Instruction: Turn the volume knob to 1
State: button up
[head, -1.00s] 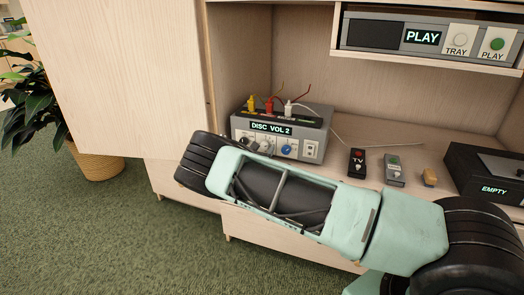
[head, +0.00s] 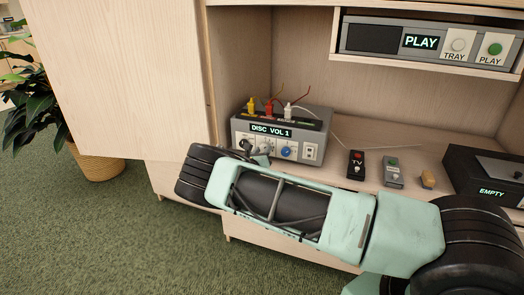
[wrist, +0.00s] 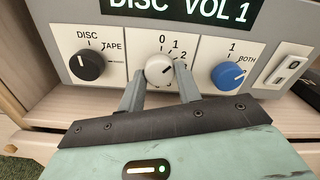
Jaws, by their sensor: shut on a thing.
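The grey box with the display (head: 270,131) stands on the cabinet shelf, and the display reads "DISC VOL 1". In the wrist view the display (wrist: 185,10) reads the same. The volume knob (wrist: 158,68) is a whitish round knob on the middle panel, with 0, 1, 2 and 3 marked around it. My gripper (wrist: 160,84) is shut on this knob, one finger on each side. Its pointer line slants up to the right, towards the 1. In the head view my arm partly hides the knob and my gripper.
A black selector knob (wrist: 88,64) marked DISC and TAPE is on the left, and a blue knob (wrist: 228,75) is on the right. Plugs with cables stand on the box. Two remotes, the TV one (head: 356,165) and a grey one (head: 393,173), lie to its right, before a black unit reading EMPTY (head: 490,180).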

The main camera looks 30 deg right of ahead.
jog(key=shift+n, duration=1.1)
jog(key=o, duration=1)
jog(key=shift+c, duration=0.2)
jog(key=p+v, duration=0.2)
jog(key=v, duration=1.5)
jog(key=shift+a, duration=0.2)
jog(key=shift+s, duration=0.15)
